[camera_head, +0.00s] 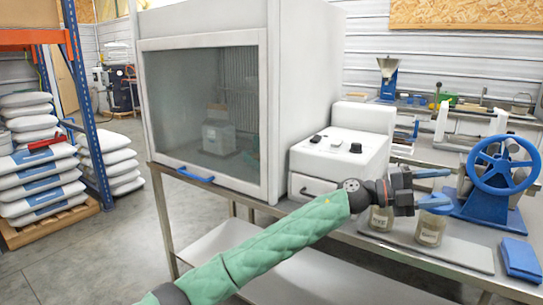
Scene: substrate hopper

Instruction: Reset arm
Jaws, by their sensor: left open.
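My left arm, in a green quilted sleeve, reaches in from the bottom. Its left gripper (435,188) is open, with its two blue fingertips apart and nothing seen between them. It is above the bench near two small jars with pale contents. One jar (381,219) is partly hidden behind the gripper. The other jar (431,229) stands below the lower fingertip; I cannot tell whether they touch. My right gripper is not in view.
A white instrument box (340,160) and a glass-fronted cabinet (205,110) stand left of the gripper. A blue handwheel device (497,170) is close on the right. A blue folded item (521,259) lies at the front right. Stacked sacks (38,185) are at far left.

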